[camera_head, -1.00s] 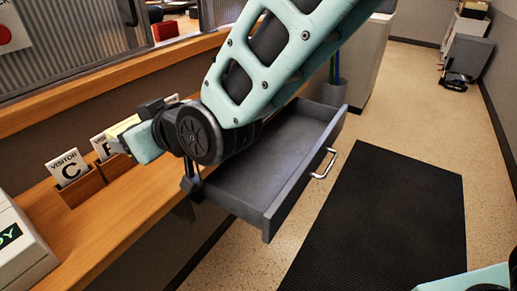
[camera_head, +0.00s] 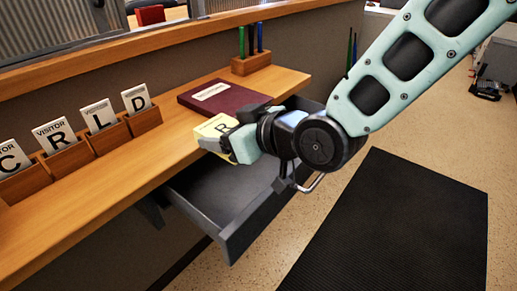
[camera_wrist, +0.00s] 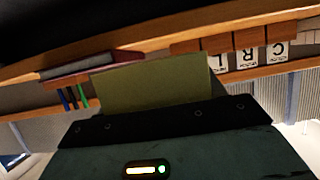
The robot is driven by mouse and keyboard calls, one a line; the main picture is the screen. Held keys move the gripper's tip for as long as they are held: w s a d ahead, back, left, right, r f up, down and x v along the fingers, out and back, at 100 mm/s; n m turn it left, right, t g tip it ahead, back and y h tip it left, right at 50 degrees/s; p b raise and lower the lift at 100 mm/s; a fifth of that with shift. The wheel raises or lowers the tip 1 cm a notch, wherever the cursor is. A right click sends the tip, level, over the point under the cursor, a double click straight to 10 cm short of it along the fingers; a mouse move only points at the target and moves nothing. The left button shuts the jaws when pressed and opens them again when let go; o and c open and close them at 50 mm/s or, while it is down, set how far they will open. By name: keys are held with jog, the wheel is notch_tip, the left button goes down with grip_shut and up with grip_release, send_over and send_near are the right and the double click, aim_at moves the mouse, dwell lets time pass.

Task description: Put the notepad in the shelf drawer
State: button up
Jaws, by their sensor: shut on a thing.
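A yellow notepad (camera_head: 213,128) is held at the fingertips of my gripper (camera_head: 232,145), which is shut on it. In the wrist view the notepad (camera_wrist: 155,85) sticks out past the dark gripper edge as an olive-yellow sheet. The grey shelf drawer (camera_head: 236,240) is pulled open below the wooden shelf, and the visible part of its inside looks empty. The notepad is above the shelf's front edge and the back left part of the drawer. My gripper and forearm hide part of the drawer.
A dark red book (camera_head: 226,96) lies on the wooden shelf (camera_head: 90,215) behind the notepad. Visitor cards in wooden holders (camera_head: 145,121) stand to the left. A pen block (camera_head: 250,64) is at the back. A black mat (camera_head: 390,230) covers the floor at right.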

notch_tip(320, 180, down, 6)
jog(key=f, duration=0.1)
jog(key=w+d, duration=0.1)
jog(key=w, duration=0.1)
jog(key=w+d, duration=0.2)
jog(key=w+d+f, duration=0.1)
jog(key=w+d, duration=0.1)
jog(key=shift+w, duration=0.1)
jog(key=shift+f, duration=0.1)
jog(key=shift+a+f+b, duration=0.1)
jog(key=shift+f+b, duration=0.3)
jog(key=shift+f, duration=0.2)
jog(key=o, duration=1.1)
